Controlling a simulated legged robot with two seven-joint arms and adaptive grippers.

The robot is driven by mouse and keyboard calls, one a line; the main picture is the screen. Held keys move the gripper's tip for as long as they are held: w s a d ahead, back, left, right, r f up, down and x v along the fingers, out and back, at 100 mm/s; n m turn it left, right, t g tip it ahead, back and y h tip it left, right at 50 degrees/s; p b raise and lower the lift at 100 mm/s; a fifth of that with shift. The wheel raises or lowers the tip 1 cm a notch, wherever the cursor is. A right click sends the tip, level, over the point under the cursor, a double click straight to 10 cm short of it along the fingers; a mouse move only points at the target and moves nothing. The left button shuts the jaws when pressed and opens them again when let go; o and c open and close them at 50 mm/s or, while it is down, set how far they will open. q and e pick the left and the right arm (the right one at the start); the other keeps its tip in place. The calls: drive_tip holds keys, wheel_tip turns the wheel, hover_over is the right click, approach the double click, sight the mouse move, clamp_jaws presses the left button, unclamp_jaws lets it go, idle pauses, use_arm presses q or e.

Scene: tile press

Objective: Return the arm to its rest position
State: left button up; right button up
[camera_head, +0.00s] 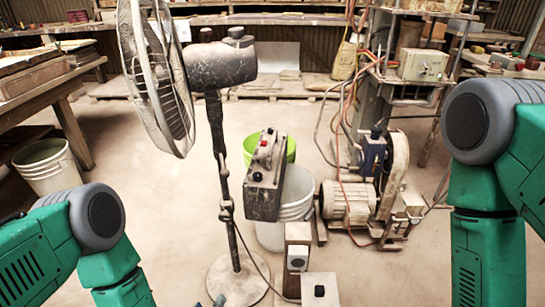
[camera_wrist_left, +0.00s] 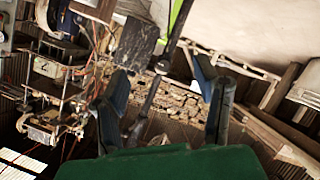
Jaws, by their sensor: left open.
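My left gripper (camera_wrist_left: 160,85) is open in the left wrist view, its two blue-padded fingers apart with nothing held between them. In the head view only its tips (camera_head: 214,301) show at the bottom edge, beside the foot of the fan stand. My left arm (camera_head: 85,240) comes in at the lower left, bent, with its lower part cut off by the frame. My right arm (camera_head: 490,190) stands at the right edge, its forearm pointing down. The right gripper is outside both views.
A dusty pedestal fan (camera_head: 155,75) stands ahead on a round base. A control box (camera_head: 265,175) with buttons stands near white and green buckets (camera_head: 298,200). A small button box (camera_head: 320,289) is at the front. A motor (camera_head: 347,203) is beyond; a wooden bench (camera_head: 45,85) is left.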

use_arm(q)
drive_tip(key=s+a+r+m+g+y+p, duration=0.1)
drive_tip(key=s+a+r+g+p, duration=0.1)
drive_tip(key=s, duration=0.5)
drive_tip(key=s+a+r+m+g+y+p, duration=0.1)
drive_tip(key=s+a+r+m+g+p, duration=0.1)
drive_tip(key=s+a+r+g, duration=0.3)
drive_tip(key=s+a+r+m+g+p, duration=0.2)
drive_tip(key=s+a+r+g, duration=0.2)
drive_tip(key=s, duration=0.5)
drive_tip(key=shift+s+a+g+y, duration=0.3)
drive_tip(key=shift+a+g+y, duration=0.15)
drive_tip(key=shift+g, duration=0.35)
drive_tip(key=shift+r, duration=0.1)
